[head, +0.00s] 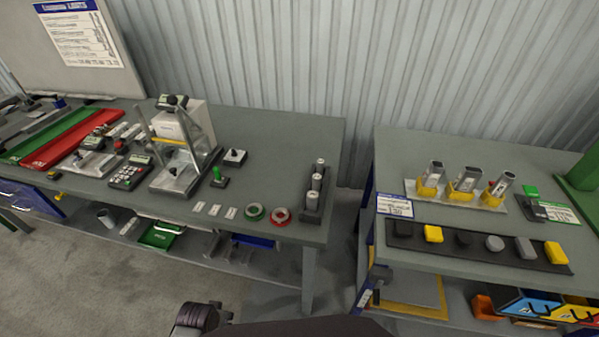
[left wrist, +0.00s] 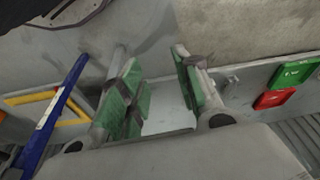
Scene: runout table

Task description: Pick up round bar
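Several grey metal cylinders (head: 316,181), which look like round bars, stand upright in a dark holder (head: 314,212) at the right end of the left table. I cannot tell which one is the round bar of the task. My left gripper (head: 200,318) shows only as a dark part at the bottom edge of the head view, well apart from the cylinders. In the left wrist view its two green-padded fingers (left wrist: 157,85) are spread with nothing between them. No round bar can be made out in that view. My right gripper is not in view.
A green ring (head: 254,213) and a red ring (head: 281,217) lie left of the holder. A measuring stand (head: 172,178) is farther left. The right table (head: 405,240) bears a dark strip of yellow and grey pieces, with a gap between the tables. Bare tabletop lies behind the holder.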

